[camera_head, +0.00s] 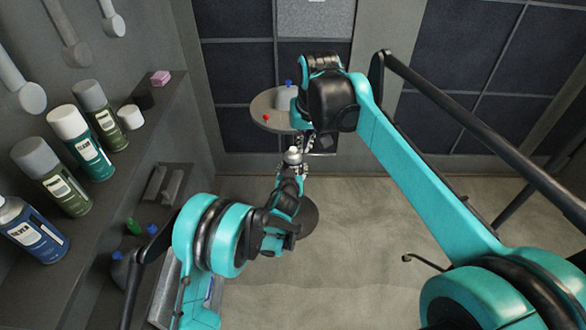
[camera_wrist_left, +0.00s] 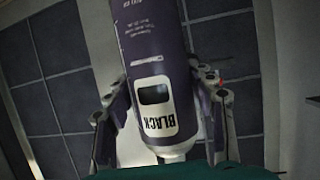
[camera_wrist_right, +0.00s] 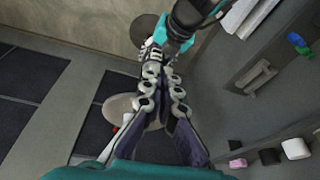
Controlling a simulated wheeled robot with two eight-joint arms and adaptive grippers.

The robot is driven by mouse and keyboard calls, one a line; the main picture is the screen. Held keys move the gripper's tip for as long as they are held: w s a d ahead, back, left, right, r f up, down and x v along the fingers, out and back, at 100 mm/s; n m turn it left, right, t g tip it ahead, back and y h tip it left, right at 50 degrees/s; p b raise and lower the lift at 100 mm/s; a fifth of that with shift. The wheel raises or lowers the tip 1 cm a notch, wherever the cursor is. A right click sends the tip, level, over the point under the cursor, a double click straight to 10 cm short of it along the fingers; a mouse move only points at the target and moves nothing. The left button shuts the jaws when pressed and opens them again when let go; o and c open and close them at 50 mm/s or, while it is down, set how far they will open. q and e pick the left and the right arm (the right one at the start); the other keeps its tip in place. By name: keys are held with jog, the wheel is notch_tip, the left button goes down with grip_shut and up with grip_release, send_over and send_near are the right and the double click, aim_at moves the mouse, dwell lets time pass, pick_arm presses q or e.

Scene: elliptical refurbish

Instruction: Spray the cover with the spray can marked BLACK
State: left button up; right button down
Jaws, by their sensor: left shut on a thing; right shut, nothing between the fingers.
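The purple spray can marked BLACK (camera_wrist_left: 155,75) is held between the fingers of my left gripper (camera_wrist_left: 160,110). Its label reads upside down in the left wrist view. In the head view a pale can top (camera_head: 293,155) shows above my left gripper (camera_head: 291,168). My right gripper (camera_head: 306,142) is shut and empty, close by the can top; whether they touch I cannot tell. Its fingers run up the middle of the right wrist view (camera_wrist_right: 163,90), toward the left gripper. I cannot clearly pick out the cover.
A round table (camera_head: 264,116) behind the grippers bears small red and blue items and a grey piece. A shelf at left holds several spray cans, including a green one (camera_head: 80,143) and a blue one (camera_head: 32,231), and a pink block (camera_head: 160,78). Open floor (camera_head: 350,260) lies right.

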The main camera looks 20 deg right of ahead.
jog(key=w+g, duration=0.1)
jog(key=w, duration=0.7)
jog(key=m+g, duration=0.2)
send_near(293, 148)
jog(key=shift+w+f, duration=0.15)
jog(key=shift+f, duration=2.55)
jog(key=shift+f, duration=0.35)
jog(key=shift+f, duration=0.85)
jog(key=shift+r, duration=2.55)
